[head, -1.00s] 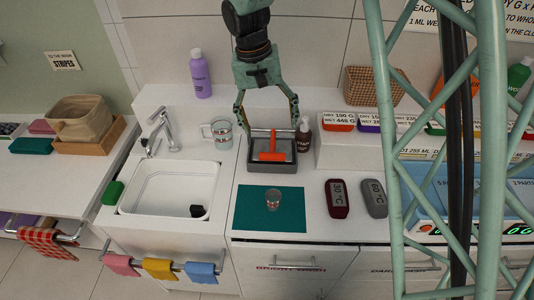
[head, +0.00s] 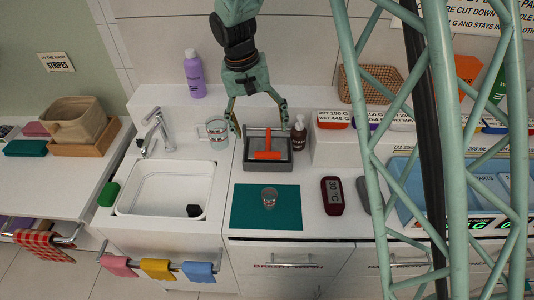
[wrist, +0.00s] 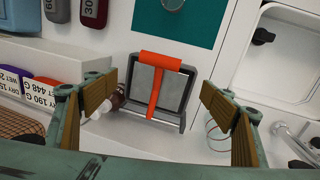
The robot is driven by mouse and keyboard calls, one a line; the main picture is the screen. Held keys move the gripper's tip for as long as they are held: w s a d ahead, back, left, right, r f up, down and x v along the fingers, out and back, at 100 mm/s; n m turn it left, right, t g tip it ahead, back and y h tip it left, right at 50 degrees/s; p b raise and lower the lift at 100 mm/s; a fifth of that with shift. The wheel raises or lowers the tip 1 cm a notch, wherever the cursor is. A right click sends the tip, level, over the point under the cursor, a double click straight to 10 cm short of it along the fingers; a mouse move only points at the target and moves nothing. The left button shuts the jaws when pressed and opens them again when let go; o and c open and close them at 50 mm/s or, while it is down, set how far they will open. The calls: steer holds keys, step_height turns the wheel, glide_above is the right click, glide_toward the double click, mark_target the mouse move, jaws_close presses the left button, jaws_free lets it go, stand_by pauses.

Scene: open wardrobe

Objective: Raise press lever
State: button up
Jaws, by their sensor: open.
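The press is a grey open box (head: 288,163) on the counter, right of the sink. Its orange T-shaped lever (head: 267,155) lies low across the box, and the orange bar and stem also show in the wrist view (wrist: 160,61). My gripper (head: 260,127) hangs just above and behind the press. In the wrist view my gripper (wrist: 160,105) has its two padded fingers wide apart, with the press in the space beyond them. Nothing is between the fingers, and no contact with the lever shows.
A brown bottle (head: 299,134) stands close at the press's right and a glass mug (head: 216,133) at its left. A small glass (head: 269,197) stands on the teal mat (head: 240,210) in front. A lattice column covers part of the right side.

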mark_target(267, 151)
steer(key=f, duration=0.4)
steer(key=d+f, duration=0.1)
steer(key=f, duration=0.3)
steer(key=d+f, duration=0.1)
steer(key=f, duration=0.3)
steer(key=shift+d+f+b, duration=0.1)
steer(key=shift+b, duration=0.25)
steer(key=c, duration=1.1)
